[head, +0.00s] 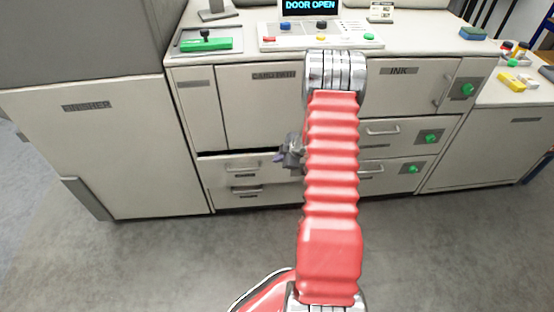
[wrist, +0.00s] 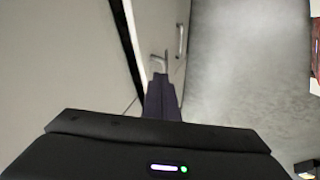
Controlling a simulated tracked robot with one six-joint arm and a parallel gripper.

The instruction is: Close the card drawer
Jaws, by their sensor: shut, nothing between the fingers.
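Low on the machine's left half is an upper drawer (head: 222,170) with a bar handle. A dark gap runs along its top edge, so it appears to stand slightly out. Its label is too small to read, so I cannot confirm it is the card drawer. My gripper (head: 283,157) is shut and empty at the right part of this drawer, partly hidden by my red arm. In the wrist view, my gripper's dark fingers (wrist: 160,82) are together, close to a handle (wrist: 158,63) on a pale front. I cannot tell whether they touch it.
Below is another drawer (head: 224,194). Above is the CARD PATH door (head: 262,110). To the right are the INK door (head: 405,90) and drawers with green knobs (head: 431,137). The display (head: 309,6) reads DOOR OPEN. Grey floor (head: 180,260) in front is clear.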

